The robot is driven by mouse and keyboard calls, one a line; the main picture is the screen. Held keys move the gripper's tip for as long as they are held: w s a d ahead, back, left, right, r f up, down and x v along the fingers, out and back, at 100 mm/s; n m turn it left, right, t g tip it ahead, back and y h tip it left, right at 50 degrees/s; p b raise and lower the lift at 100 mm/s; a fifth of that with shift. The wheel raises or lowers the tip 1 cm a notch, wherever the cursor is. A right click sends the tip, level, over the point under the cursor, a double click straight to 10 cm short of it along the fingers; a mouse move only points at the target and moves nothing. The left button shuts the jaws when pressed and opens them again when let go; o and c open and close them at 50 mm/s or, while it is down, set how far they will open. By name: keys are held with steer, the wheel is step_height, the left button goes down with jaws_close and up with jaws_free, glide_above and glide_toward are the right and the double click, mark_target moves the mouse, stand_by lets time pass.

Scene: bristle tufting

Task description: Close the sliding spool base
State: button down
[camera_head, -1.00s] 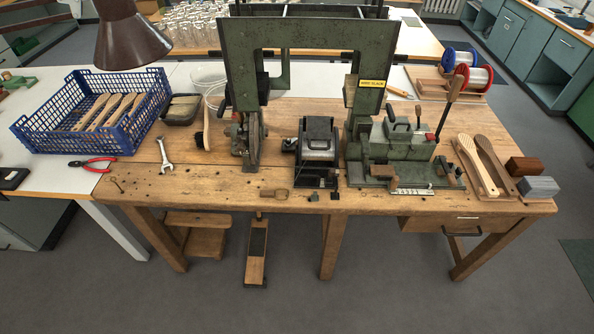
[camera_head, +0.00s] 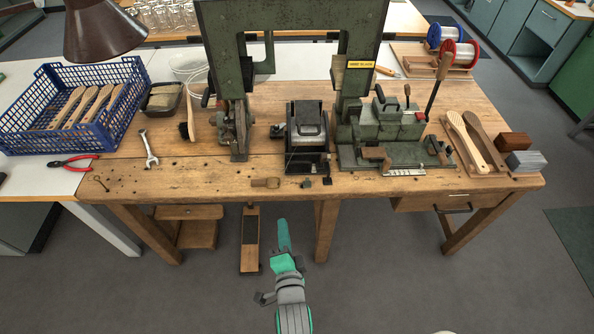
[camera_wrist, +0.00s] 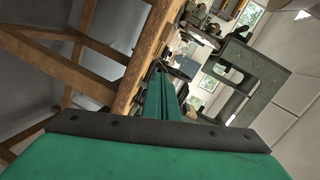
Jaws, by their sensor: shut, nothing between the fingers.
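Two wire spools, one with blue flanges (camera_head: 447,37) and one with red flanges (camera_head: 459,54), stand on a flat wooden base (camera_head: 428,62) at the back right of the head view. Whether that base is slid out or in, I cannot tell at this size. My gripper (camera_head: 284,222) is low at the front, before the bench edge and far from the spools. Its teal fingers are together and empty. In the wrist view the fingers (camera_wrist: 160,80) point along the bench edge, and I cannot make out the spools there.
The wooden bench (camera_head: 220,185) carries a tall green machine frame (camera_head: 290,20), a black box-shaped unit (camera_head: 306,130), a green fixture (camera_head: 390,125) and brush handles (camera_head: 470,140). A blue crate (camera_head: 75,105) stands left. A drawer handle (camera_head: 454,209) juts out at the front right.

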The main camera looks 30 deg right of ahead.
steer(key=w+d+r+m+h, duration=0.1)
steer(key=w+d+r+m, duration=0.25)
steer(key=d, duration=0.45)
steer(key=shift+m, duration=0.45)
steer(key=x, duration=0.9)
steer(key=f+x, duration=0.1)
steer(key=x, duration=0.4)
steer(key=shift+w, duration=0.1)
